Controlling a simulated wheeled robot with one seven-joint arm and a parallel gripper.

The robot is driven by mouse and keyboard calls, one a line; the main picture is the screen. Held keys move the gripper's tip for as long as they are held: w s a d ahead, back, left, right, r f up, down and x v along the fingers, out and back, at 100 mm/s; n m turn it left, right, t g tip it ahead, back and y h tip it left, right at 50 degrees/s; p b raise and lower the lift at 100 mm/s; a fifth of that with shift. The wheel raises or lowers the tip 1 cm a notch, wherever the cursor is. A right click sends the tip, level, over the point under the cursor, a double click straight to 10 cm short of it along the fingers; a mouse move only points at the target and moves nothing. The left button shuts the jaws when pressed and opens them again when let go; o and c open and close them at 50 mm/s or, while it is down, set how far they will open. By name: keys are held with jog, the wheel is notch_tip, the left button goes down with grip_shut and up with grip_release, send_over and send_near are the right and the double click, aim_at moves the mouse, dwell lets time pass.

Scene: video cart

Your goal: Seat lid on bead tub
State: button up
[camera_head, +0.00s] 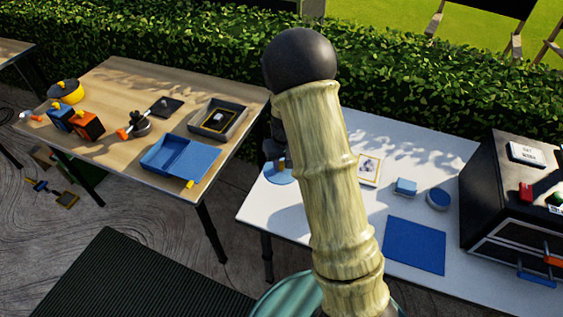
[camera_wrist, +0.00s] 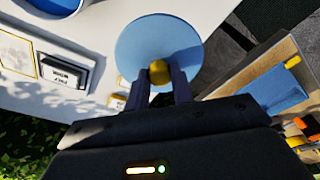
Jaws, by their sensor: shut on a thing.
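My gripper (camera_wrist: 160,82) is shut on the golden knob (camera_wrist: 160,72) of a light blue round lid (camera_wrist: 150,40). In the head view the lid (camera_head: 277,174) shows at the left edge of the white table, partly behind my arm. I cannot tell whether it touches the table. Part of a round blue container, likely this tub, shows at the top left of the wrist view (camera_wrist: 52,5).
The white table (camera_head: 340,222) also holds a framed picture (camera_head: 368,169), a small blue box (camera_head: 405,187), a blue mat (camera_head: 414,246) and a large black cabinet (camera_head: 510,190). A labelled dark box (camera_wrist: 62,72) is near the lid. A wooden table (camera_head: 100,92) with trays stands left, across a gap.

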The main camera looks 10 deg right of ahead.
jog(key=shift+m, duration=0.9)
jog(key=f, duration=0.3)
jog(key=s+f, duration=0.1)
jog(key=f, duration=0.1)
jog(key=s+f, duration=0.1)
jog(key=f, duration=0.2)
jog(key=shift+f, duration=0.3)
jog(key=shift+a, duration=0.1)
